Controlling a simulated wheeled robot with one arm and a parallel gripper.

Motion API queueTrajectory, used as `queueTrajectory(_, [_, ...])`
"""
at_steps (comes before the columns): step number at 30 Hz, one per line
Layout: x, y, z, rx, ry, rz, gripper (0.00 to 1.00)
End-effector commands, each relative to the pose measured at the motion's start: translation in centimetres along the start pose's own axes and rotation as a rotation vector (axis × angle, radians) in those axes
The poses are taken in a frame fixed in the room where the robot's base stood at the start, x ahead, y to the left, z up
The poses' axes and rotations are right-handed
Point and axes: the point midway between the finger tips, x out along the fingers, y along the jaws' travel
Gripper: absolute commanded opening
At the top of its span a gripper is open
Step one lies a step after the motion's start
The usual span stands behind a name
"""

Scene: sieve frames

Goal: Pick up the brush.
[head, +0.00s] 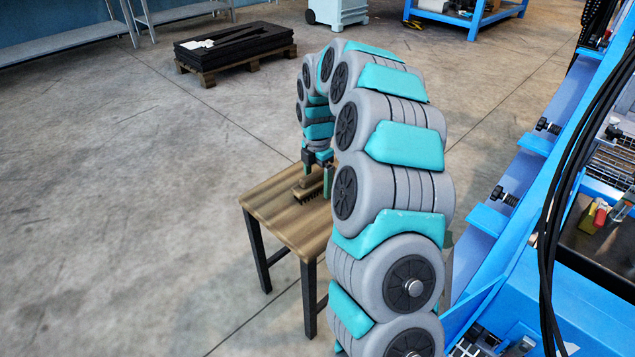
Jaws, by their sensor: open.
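The brush (309,189) lies on the wooden top of a small table (273,207). It has a brown wooden back, and dark bristles show along its near lower edge. My gripper (318,174) points down right at the brush, with one finger on its far left side and a teal finger on its right. The fingers are apart, and the brush sits between or just below them; I cannot tell whether they touch it. My arm hides the right part of the table top.
A blue machine frame (520,245) with hanging black cables stands close on the right. A pallet with dark sheets (236,46) lies on the floor at the back. Grey shelving (65,40) stands at the back left. The concrete floor left of the table is clear.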

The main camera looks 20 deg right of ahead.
Motion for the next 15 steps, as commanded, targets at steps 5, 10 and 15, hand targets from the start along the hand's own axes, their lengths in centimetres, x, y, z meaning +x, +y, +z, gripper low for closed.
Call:
queueTrajectory(5, [-0.01, 0.01, 0.01, 0.000, 0.000, 0.000, 0.75])
queueTrajectory(10, [-0.02, 0.01, 0.01, 0.000, 0.000, 0.000, 0.56])
queueTrajectory(15, [-0.02, 0.02, 0.01, 0.000, 0.000, 0.000, 0.37])
